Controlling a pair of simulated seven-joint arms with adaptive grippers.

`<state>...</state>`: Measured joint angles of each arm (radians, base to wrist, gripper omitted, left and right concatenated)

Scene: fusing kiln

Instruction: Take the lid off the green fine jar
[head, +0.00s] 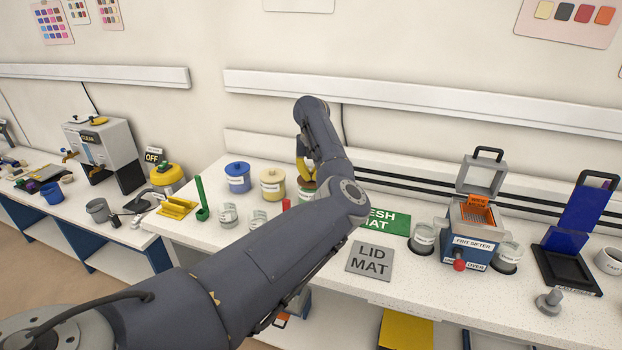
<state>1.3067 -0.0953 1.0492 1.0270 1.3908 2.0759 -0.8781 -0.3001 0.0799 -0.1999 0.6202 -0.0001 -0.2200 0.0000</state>
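My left gripper (306,168), with yellow fingers, points down at the top of a jar (304,194) behind my forearm. Only a small part of this jar shows, with a little green on it; its lid and label are mostly hidden. I cannot tell whether the fingers touch it or are closed. The grey lid mat (370,260) lies bare near the front edge of the bench. My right gripper is not in view.
A green mat (393,223), partly covered by my arm, lies behind the lid mat. Clear cups (229,215) stand in front of the jars. The frit sifter (471,235) stands to the right, between two more cups. A black rail runs along the back.

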